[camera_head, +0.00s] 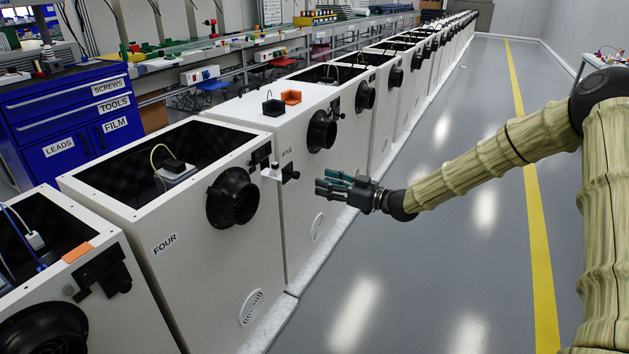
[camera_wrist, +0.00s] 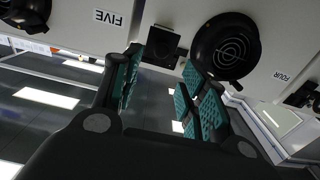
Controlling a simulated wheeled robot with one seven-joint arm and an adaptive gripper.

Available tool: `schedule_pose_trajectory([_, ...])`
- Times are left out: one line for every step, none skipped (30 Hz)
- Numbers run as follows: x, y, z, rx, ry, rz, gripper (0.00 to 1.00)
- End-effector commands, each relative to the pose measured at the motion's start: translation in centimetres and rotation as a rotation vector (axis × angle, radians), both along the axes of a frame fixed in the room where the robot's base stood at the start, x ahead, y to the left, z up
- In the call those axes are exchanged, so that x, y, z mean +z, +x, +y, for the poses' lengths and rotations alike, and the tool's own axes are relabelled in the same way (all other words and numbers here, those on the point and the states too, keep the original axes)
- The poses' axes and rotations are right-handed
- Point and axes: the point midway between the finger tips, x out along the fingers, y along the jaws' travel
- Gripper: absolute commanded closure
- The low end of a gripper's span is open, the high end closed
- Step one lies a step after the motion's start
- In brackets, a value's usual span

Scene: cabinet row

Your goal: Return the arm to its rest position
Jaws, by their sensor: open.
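My gripper (camera_head: 338,187) is at the end of my outstretched arm, in front of the cabinet row near the gap between the cabinet marked FOUR (camera_head: 262,276) and the cabinet marked FIVE (camera_head: 300,238). Its fingers point left toward the cabinets. In the wrist view my gripper (camera_wrist: 155,85) is open, with its teal pads apart and nothing held between them. A black fixture (camera_wrist: 162,46) on the cabinet front shows beyond the fingertips, and I cannot tell whether it is touched.
Black round ports (camera_head: 234,197) stick out from the cabinet fronts. A black box and an orange box (camera_head: 291,97) sit on cabinet FIVE. A blue drawer unit (camera_head: 70,115) stands behind. The grey floor right of the row is clear, with a yellow line (camera_head: 530,200).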

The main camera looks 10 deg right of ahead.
Motion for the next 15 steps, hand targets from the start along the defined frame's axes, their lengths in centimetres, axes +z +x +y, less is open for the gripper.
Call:
schedule_pose_trajectory([0.03,-0.36,-0.39,0.000,0.000,0.000,0.57])
schedule_pose_trajectory([-0.02,-0.55,-0.57,0.000,0.001,0.001,0.57])
schedule_pose_trajectory([-0.05,-0.74,-0.74,0.000,0.001,0.001,0.57])
schedule_pose_trajectory([-0.05,-0.85,-0.84,0.001,0.001,0.001,0.57])
schedule_pose_trajectory([-0.04,-0.94,-0.92,0.001,0.001,0.001,0.57])
schedule_pose_trajectory([-0.02,-1.00,-0.99,0.001,0.000,0.000,0.57])
schedule_pose_trajectory([-0.02,-1.05,-1.03,0.001,0.000,0.000,0.57])
schedule_pose_trajectory([-0.01,-1.07,-1.05,0.001,0.000,0.000,0.57])
schedule_pose_trajectory([-0.01,-1.09,-1.06,0.001,0.000,0.000,0.57])
schedule_pose_trajectory([-0.01,-1.09,-1.08,0.001,0.000,0.000,0.57])
schedule_pose_trajectory([-0.02,-1.09,-1.08,0.001,0.000,0.000,0.57])
schedule_pose_trajectory([-0.02,-1.08,-1.07,0.001,0.000,0.000,0.57])
schedule_pose_trajectory([-0.02,-1.08,-1.07,0.001,0.000,0.000,0.57])
schedule_pose_trajectory([-0.03,-1.08,-1.07,0.001,0.000,0.000,0.57])
schedule_pose_trajectory([-0.03,-1.07,-1.06,0.001,0.000,0.000,0.57])
